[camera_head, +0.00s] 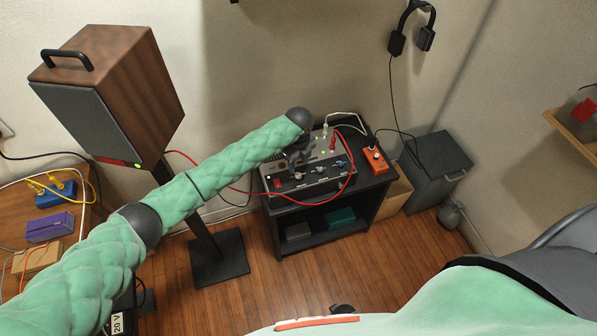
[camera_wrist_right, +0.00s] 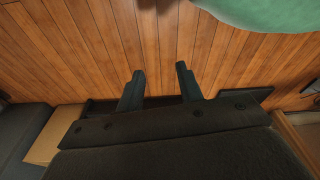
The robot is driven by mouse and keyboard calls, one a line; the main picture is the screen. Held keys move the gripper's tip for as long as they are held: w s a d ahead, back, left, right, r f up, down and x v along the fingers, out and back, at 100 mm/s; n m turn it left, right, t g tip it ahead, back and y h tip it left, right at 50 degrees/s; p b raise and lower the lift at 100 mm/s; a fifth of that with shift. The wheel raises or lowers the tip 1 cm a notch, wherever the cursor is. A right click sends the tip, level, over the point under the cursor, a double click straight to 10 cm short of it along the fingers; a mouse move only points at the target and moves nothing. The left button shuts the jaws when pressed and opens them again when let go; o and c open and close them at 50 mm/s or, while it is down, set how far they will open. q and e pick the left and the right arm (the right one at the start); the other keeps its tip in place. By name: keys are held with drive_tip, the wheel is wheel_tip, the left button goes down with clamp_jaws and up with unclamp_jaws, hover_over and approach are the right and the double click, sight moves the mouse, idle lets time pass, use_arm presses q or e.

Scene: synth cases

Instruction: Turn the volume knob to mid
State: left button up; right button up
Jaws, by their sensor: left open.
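A grey amplifier box (camera_head: 312,184) with a row of small knobs on its front sits on a black stand in the head view. A knob near the front middle (camera_head: 320,169) and one at the right (camera_head: 340,163) show; the labels are too small to read, so I cannot tell which is the volume knob. My left gripper (camera_head: 299,162) is open, just over the left part of the panel, and hides some of it. Whether it touches a knob I cannot tell. In the right wrist view my right gripper (camera_wrist_right: 160,72) is open and empty above the wooden floor.
A red switch (camera_head: 277,183) is at the panel's left end. A wooden speaker (camera_head: 132,75) stands left, near my left arm.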

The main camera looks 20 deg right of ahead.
sight(298, 175)
use_arm(q)
wheel_tip(298, 175, down, 5)
drive_tip(key=shift+f+p, duration=0.1)
drive_tip(key=shift+p, duration=0.8)
drive_tip(key=shift+f, duration=0.5)
use_arm(e)
drive_tip(key=shift+s+d+f, duration=0.3)
drive_tip(key=shift+s+f, duration=0.15)
drive_tip(key=shift+s, duration=0.2)
drive_tip(key=shift+s+d+f, duration=0.25)
drive_tip(key=shift+s+f, duration=0.15)
drive_tip(key=shift+s, duration=0.2)
drive_tip(key=shift+s+d+f, duration=0.3)
drive_tip(key=shift+s+f, duration=0.15)
drive_tip(key=shift+s, duration=0.2)
use_arm(q)
clamp_jaws()
use_arm(e)
drive_tip(key=shift+d, duration=0.1)
